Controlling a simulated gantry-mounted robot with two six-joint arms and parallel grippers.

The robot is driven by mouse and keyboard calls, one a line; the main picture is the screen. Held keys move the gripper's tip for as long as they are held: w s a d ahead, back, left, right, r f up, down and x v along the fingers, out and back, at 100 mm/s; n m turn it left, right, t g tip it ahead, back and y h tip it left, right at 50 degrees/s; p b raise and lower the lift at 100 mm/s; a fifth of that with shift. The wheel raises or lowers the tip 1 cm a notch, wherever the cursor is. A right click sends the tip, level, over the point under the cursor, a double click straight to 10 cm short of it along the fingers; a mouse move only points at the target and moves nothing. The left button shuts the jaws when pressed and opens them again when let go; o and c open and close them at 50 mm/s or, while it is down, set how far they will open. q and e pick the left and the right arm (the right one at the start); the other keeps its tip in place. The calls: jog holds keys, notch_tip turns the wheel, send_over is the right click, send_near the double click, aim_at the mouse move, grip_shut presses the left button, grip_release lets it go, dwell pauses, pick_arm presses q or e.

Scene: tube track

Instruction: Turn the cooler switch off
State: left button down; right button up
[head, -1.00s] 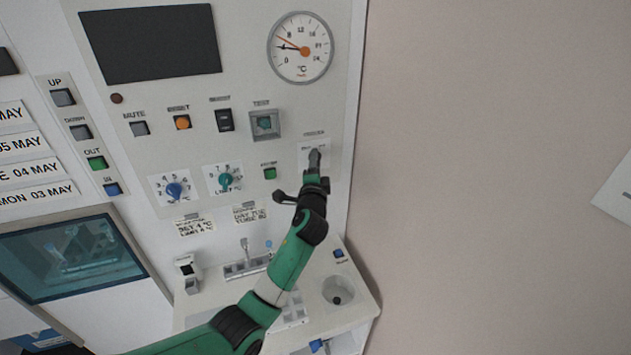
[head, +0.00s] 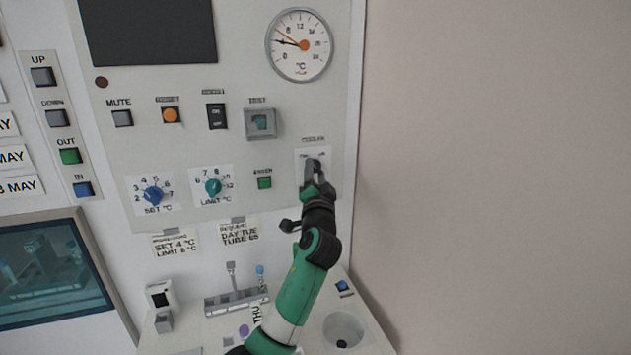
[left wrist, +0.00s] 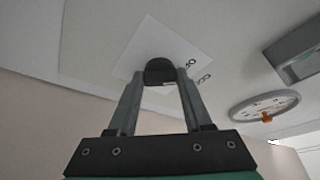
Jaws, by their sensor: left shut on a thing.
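The cooler switch is on a white plate (head: 324,153) at the right side of the panel, under the label "COOLER". My left gripper (head: 314,165) is at the plate and covers most of it in the head view. In the left wrist view, my left gripper (left wrist: 160,85) is shut on the dark rounded cooler switch knob (left wrist: 160,70), with a finger on each side. The white plate (left wrist: 192,45) shows behind it, with part of its lettering visible. The way the knob points is hard to tell. My right gripper is not in view.
A temperature dial (head: 299,70) is above the plate, and a guarded TEST button (head: 260,123) is to its upper left. A green ENTER button (head: 264,183) and the LIMIT knob (head: 213,187) are to the left. A shelf with a round basin (head: 343,330) is below.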

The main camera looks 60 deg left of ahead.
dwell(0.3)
pick_arm(q)
jog(key=shift+c, duration=1.6)
grip_release()
jog(key=shift+d, duration=0.1)
jog(key=p+v, duration=0.1)
jog(key=v, duration=1)
jog(key=shift+d+p, duration=0.2)
jog(key=shift+p, duration=0.1)
